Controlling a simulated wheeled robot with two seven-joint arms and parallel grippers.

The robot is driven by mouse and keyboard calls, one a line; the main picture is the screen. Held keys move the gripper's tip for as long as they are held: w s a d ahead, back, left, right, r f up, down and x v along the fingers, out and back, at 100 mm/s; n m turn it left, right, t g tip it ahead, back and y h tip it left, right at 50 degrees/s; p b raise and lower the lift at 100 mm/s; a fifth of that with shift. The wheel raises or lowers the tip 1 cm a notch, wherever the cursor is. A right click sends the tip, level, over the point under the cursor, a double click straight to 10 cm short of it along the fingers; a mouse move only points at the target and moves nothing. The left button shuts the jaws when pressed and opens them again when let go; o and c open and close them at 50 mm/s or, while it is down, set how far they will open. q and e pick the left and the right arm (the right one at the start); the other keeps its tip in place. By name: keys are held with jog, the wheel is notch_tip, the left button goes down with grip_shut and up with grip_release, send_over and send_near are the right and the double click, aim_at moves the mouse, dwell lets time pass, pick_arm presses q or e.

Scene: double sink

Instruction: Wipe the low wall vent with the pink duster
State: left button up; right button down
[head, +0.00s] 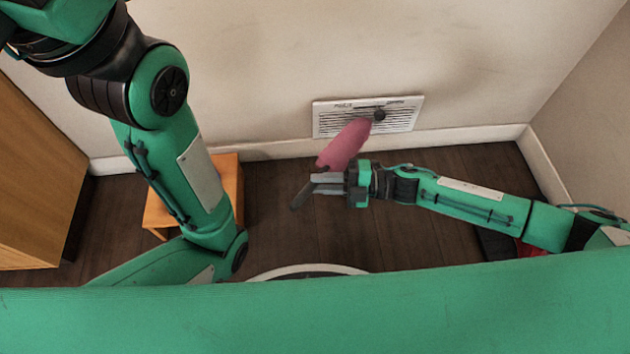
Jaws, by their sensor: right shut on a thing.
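The low wall vent (334,121) is a white slatted plate on the wall just above the baseboard. Dark smudges lie along its upper part. The pink duster (343,146) slants up from my right gripper, with its upper end in front of the vent's lower middle. I cannot tell whether it touches the slats. My right gripper (322,184) is shut on the duster near its lower end, in front of the vent and below it. A dark end sticks out to the lower left of the fingers. My left arm hangs at the left, and its gripper is not in view.
A small orange wooden stool or table (228,180) stands behind my left arm. A wooden cabinet (35,170) is at the far left. A white baseboard (460,137) runs along the wall to the right corner. Dark floor between stool and right arm is clear.

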aim_at(296, 202)
jog(key=shift+d+p, duration=1)
jog(key=shift+d, duration=4.05)
jog(key=a+p, duration=0.5)
jog(key=a, duration=1.1)
jog(key=shift+a, duration=0.4)
jog(key=shift+s, duration=0.1)
jog(key=s+p, duration=0.2)
jog(key=s, duration=0.2)
jog(key=shift+r, duration=0.15)
jog(key=shift+s+d+p, duration=0.1)
jog(key=shift+s+p, duration=0.35)
jog(key=shift+s, duration=0.45)
